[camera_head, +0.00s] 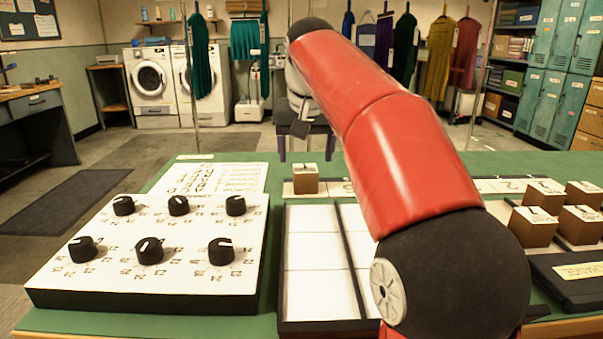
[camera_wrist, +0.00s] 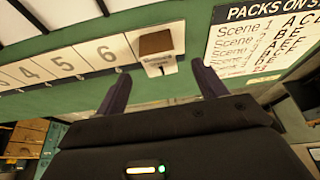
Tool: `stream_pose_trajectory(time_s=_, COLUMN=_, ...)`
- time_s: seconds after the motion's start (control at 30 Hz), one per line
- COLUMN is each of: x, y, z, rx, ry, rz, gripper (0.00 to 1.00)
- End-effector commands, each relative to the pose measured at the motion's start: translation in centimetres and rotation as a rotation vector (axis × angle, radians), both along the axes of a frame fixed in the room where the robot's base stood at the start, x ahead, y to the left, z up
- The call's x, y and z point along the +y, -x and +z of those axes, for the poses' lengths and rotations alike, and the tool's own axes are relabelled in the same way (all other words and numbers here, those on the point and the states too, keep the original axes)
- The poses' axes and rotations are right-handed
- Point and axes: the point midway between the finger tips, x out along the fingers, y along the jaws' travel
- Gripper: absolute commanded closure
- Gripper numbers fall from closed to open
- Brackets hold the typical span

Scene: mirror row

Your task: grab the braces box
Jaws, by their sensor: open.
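No label that clearly reads braces can be made out. A small brown box with a white label (camera_head: 305,179) stands on the green table beyond the divided tray. It also shows in the wrist view (camera_wrist: 155,43), ahead of and between my fingertips, its label too blurred to read surely. My gripper (camera_head: 306,157) is open and empty just beyond that box in the head view; its dark fingers (camera_wrist: 160,78) are spread apart. Several similar brown boxes (camera_head: 533,226) stand at the right, their labels unreadable.
A white panel with black knobs (camera_head: 150,250) stands at the left. A white divided tray (camera_head: 312,303) lies in the middle, partly behind my arm. A numbered strip (camera_wrist: 68,62) and a printed packs sheet (camera_wrist: 262,42) flank the box. A dark tray (camera_head: 575,290) is at right.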

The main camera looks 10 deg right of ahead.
Motion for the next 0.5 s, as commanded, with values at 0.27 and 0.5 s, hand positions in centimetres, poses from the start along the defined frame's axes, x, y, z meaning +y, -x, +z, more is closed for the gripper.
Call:
stream_pose_trajectory(time_s=0.27, x=-0.2, y=-1.2, z=-2.6, rx=0.002, ry=0.001, rz=0.0, gripper=0.29)
stream_pose_trajectory(time_s=0.5, x=-0.6, y=-2.8, z=-5.8, rx=0.003, ry=0.0, rz=0.0, gripper=0.29)
